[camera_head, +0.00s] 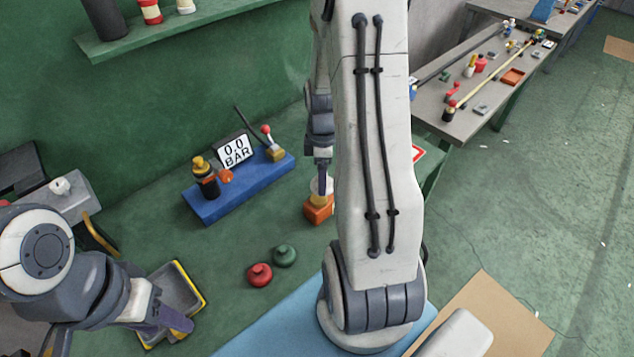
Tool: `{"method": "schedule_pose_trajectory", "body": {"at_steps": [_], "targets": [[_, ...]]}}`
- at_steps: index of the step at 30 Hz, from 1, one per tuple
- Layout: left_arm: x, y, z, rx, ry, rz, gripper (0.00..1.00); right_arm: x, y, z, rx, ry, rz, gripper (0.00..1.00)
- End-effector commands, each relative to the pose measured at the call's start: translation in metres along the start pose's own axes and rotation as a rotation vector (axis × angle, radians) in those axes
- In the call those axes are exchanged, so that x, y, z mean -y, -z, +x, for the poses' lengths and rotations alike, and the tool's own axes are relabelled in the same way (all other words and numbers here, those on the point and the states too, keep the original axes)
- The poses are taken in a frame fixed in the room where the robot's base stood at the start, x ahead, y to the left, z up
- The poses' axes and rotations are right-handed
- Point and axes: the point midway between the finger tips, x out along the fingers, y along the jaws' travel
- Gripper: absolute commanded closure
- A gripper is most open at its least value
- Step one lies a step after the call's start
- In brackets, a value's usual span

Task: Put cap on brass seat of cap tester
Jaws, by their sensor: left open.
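The cap tester (240,188) is a blue base with a "0,0 BAR" display (235,151). At its left end stands a dark post with a brass-coloured top (199,163), and an orange knob is beside it. A red cap (260,274) and a green cap (285,255) lie on the green bench in front. An orange block (317,212) with a pale and yellow top stands right of the tester. My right gripper (322,182) points down at this top; its fingers are seen edge-on, and any grip is unclear. My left gripper (180,325) is open at lower left, over a tray.
The tray (199,295) is grey with a yellow rim. A lever with a red knob (266,129) rises at the tester's right end. A blue mat (270,328) lies at the front. A shelf (180,27) with bottles hangs behind. Bare bench lies between tester and caps.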

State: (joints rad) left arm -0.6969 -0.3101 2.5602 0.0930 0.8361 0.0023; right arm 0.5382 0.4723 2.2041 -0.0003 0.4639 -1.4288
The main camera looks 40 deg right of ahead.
Motion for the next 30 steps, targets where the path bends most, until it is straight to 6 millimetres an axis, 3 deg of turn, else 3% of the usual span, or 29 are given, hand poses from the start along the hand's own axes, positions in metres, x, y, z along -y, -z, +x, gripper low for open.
{"method": "schedule_pose_trajectory", "body": {"at_steps": [5, 13, 30], "targets": [[0.0, 0.0, -0.004, 0.0, 0.0, 0.0, 0.5, -0.002, 0.012, 0.009, 0.0, 0.002, -0.001, 0.79], [-0.001, 0.001, -0.015, 0.0, 0.0, -0.001, 0.5, -0.001, 0.012, 0.043, 0.001, 0.003, -0.002, 0.79], [-0.001, 0.001, -0.008, 0.0, 0.0, 0.0, 0.5, -0.002, 0.012, 0.055, 0.0, 0.0, -0.002, 0.8]]}}
